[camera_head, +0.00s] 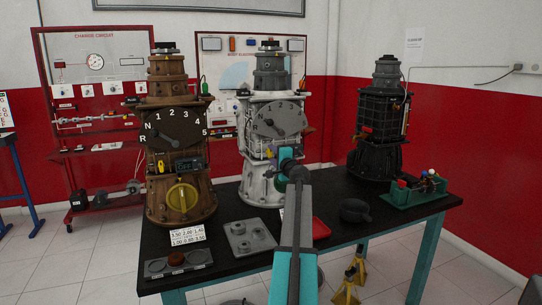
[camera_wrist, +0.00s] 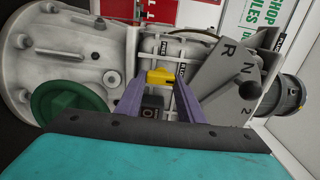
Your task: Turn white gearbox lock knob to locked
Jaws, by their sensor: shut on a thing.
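The white gearbox (camera_head: 262,185) stands upright on the black table, and its front is partly hidden by my arm. It lies sideways in the wrist view (camera_wrist: 85,45). My gripper (camera_wrist: 160,82) has its two purple fingers on either side of a small yellow knob (camera_wrist: 161,76) on the gearbox and is shut on it. A dark box with a light mark (camera_wrist: 151,108) sits between the fingers below the knob. A green round knob (camera_wrist: 68,105) is to the left. In the head view, my gripper (camera_head: 285,160) hides the yellow knob.
The grey selector dial with its black-knobbed lever (camera_wrist: 250,90) is close to my right finger. A brown gearbox (camera_head: 180,110) stands left and a black one (camera_head: 380,125) right on the table (camera_head: 340,245). Grey trays and a red tray (camera_head: 320,229) lie in front.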

